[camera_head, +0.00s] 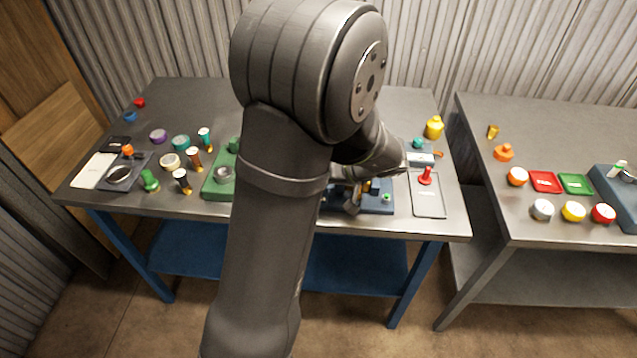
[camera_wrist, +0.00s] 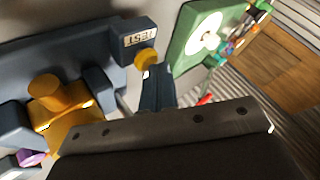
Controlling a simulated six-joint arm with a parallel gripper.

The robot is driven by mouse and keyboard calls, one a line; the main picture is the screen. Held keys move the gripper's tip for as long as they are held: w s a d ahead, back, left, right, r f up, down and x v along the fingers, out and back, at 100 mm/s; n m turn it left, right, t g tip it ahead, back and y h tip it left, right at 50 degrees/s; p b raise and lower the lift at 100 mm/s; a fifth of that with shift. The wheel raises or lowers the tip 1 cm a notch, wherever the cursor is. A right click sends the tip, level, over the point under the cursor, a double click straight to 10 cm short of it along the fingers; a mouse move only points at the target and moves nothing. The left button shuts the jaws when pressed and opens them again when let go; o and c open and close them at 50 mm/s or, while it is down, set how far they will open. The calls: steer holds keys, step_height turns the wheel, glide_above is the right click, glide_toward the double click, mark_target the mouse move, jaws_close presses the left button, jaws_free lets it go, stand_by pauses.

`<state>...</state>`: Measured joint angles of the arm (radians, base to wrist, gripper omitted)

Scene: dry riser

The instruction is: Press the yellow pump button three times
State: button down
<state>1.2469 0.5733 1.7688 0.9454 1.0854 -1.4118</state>
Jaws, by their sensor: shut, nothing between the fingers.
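In the wrist view a small round yellow button (camera_wrist: 147,57) sits beside a dark block with a "TEST" label (camera_wrist: 139,39). My gripper (camera_wrist: 154,77) is shut and empty, with its fingertips right at the yellow button. I cannot tell whether they touch it. To the left, a yellow-orange fitting (camera_wrist: 68,123) with a round knob on top (camera_wrist: 45,88) is set between dark blue-grey blocks. My arm hides much of the fixture there.
A green base (camera_wrist: 187,60) with a white disc stands beside the fixture; it also shows in the head view (camera_head: 213,190). A grey tray (camera_head: 429,205) with a red knob (camera_head: 426,176) lies right of the fixture. Several small cylinders and rings stand on the left half.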

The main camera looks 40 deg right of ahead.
steer(key=shift+r, duration=1.2)
step_height(320, 180, up, 5)
stand_by(2.5)
steer(key=r, duration=0.2)
steer(key=r+g, duration=0.1)
steer(key=r, duration=0.1)
steer(key=shift+w+g+h, duration=0.2)
steer(key=shift+g+h, duration=0.1)
steer(key=shift+f, duration=0.1)
